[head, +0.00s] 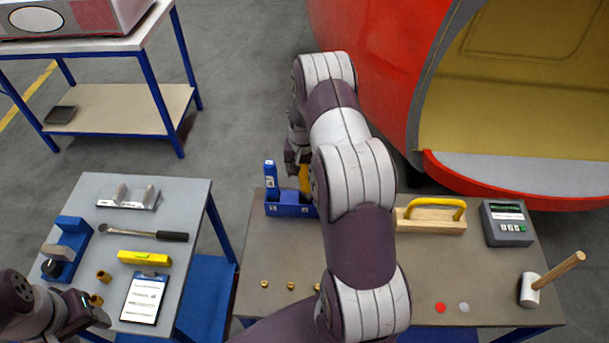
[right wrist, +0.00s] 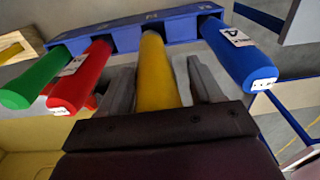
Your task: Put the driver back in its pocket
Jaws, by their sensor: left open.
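The driver has a yellow handle (right wrist: 156,75), which also shows in the head view (head: 306,178) beside my right arm. Green (right wrist: 35,78), red (right wrist: 82,78) and blue (right wrist: 238,52) handles stand in the rack; the blue one shows in the head view (head: 270,180). My left gripper (head: 88,312) is open and empty by the left table.
The right table (head: 262,245) holds small brass pieces, a yellow-handled wooden float (head: 432,215), a grey meter (head: 507,223) and a mallet (head: 548,280). The left table (head: 190,215) holds a wrench (head: 157,235), a yellow level (head: 144,258) and a clipboard (head: 143,298).

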